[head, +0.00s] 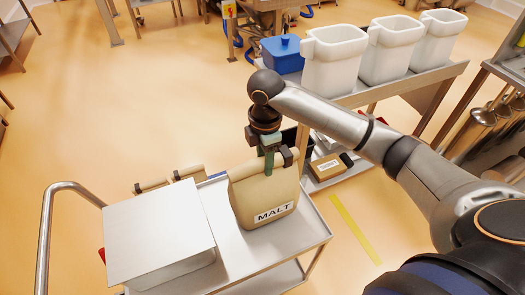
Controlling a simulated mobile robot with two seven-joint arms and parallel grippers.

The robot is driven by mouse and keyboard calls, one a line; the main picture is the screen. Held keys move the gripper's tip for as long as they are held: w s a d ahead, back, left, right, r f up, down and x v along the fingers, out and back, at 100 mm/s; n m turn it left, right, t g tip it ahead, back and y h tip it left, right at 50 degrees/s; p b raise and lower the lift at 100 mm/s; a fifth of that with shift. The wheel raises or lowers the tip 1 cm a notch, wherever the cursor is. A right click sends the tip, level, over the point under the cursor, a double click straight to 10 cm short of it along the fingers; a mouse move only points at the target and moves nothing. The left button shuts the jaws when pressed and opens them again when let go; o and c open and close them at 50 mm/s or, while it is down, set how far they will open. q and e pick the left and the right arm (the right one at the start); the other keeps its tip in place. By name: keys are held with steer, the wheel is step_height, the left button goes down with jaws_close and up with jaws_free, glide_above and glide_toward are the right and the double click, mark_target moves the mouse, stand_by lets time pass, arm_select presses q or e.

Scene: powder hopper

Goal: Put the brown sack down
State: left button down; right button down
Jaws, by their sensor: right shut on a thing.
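The brown sack (262,192) with a white MALT label is upright over the right part of the steel trolley (237,262). My right gripper (278,158) reaches down from above and is shut on the sack's rolled top edge. The sack's base is at or very close to the trolley top; I cannot tell for sure whether it bears its weight there. My left gripper is not in view.
A bench behind holds white bins (335,60) and a blue lidded box (282,54). A small labelled carton (326,168) sits low behind the sack.

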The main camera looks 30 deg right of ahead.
steer(key=shift+w+f, duration=0.2)
steer(key=shift+f, duration=0.75)
steer(key=c, duration=0.9)
jaws_free()
steer(key=shift+s+f, duration=0.15)
steer(key=shift+f, duration=0.15)
steer(key=o, duration=0.5)
steer(key=shift+c, duration=0.2)
step_height(320, 180, up, 12)
steer(key=shift+r, duration=0.15)
